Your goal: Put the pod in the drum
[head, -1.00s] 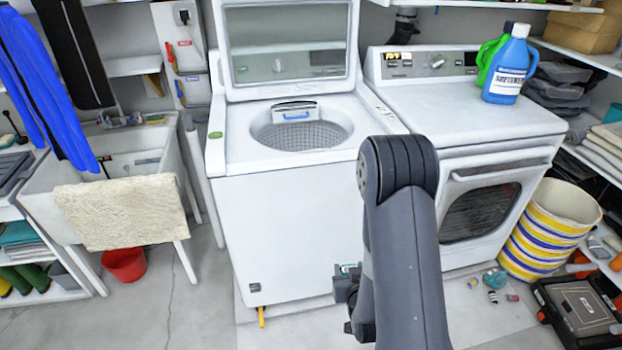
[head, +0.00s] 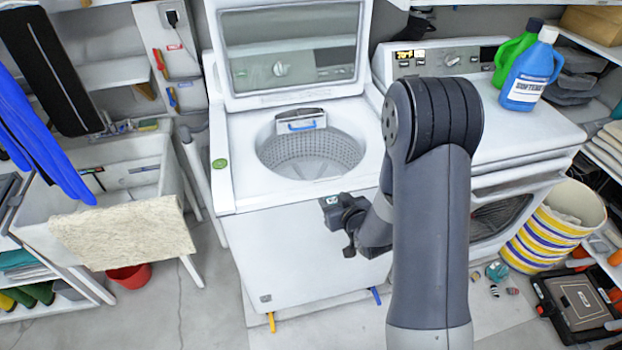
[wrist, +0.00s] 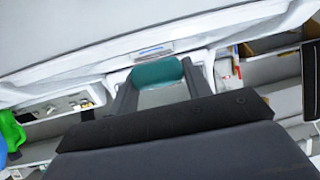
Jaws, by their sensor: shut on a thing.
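The pod (wrist: 157,72) is a small teal piece with a paler part below it, seen in the wrist view between my two fingers. My gripper (wrist: 160,84) is shut on it. In the head view, the dark end of my gripper (head: 346,214) is in front of the washer's upper front, below its top rim. The pod cannot be made out there. The drum (head: 312,152) is the round perforated tub inside the white top-loading washer (head: 240,235). Its lid (head: 292,50) stands open and upright, and the opening is uncovered, above and left of my gripper.
A dryer stands right of the washer, with blue (head: 530,75) and green (head: 510,55) jugs on top. A striped basket (head: 550,225), small items and a black case (head: 577,305) are on the floor at right. A sink with a cream towel (head: 122,238) stands at left.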

